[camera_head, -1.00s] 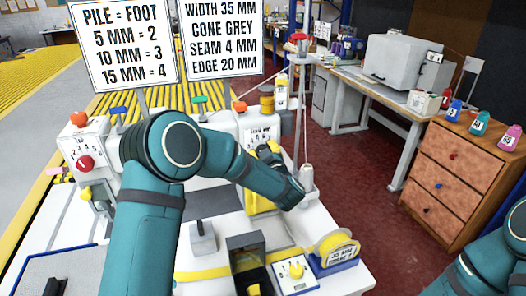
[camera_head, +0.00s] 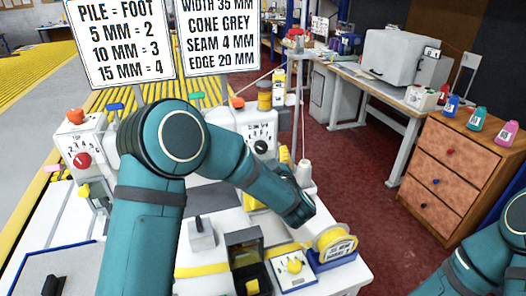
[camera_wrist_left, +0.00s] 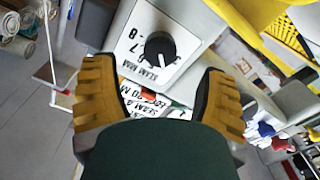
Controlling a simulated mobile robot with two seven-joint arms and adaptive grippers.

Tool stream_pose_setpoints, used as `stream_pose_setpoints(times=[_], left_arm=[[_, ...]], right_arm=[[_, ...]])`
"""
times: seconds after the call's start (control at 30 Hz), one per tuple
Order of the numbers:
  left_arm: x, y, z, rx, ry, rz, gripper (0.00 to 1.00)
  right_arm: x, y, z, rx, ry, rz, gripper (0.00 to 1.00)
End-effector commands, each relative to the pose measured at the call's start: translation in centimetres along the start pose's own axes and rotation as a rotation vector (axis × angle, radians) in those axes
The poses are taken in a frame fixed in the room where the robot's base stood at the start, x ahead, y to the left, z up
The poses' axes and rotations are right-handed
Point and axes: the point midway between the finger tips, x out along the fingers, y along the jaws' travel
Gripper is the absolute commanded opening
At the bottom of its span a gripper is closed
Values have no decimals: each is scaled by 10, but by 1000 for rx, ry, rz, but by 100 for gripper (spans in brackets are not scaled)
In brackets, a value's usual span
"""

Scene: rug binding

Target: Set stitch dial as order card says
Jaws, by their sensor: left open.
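The stitch dial is a black round knob (camera_head: 260,146) on the white machine head (camera_head: 232,118). In the left wrist view the knob (camera_wrist_left: 160,48) sits on a white plate lettered SEAM MM, with 7 and 8 readable. I cannot tell its setting. The order card (camera_head: 221,38) reads width 35 mm, cone grey, seam 4 mm, edge 20 mm. My left gripper (camera_wrist_left: 155,75) is open and empty, its yellow fingers apart, with the knob beyond and between the tips. In the head view its wrist mostly hides it. My right gripper is out of view; only its arm shows.
Another card (camera_head: 122,42) gives pile and foot numbers. A box with a red knob (camera_head: 82,160) stands left. A tape roll (camera_head: 335,243) and a small yellow-knobbed plate (camera_head: 294,268) lie at the front right. A thread cone (camera_head: 304,172) stands beside my left wrist.

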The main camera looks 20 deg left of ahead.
Motion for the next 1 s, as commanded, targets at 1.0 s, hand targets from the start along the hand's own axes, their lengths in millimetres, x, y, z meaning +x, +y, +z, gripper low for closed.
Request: stream_pose_setpoints(times=[1.0], left_arm=[[-54, 0, 0, 0, 0, 0, 73]], right_arm=[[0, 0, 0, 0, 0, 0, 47]])
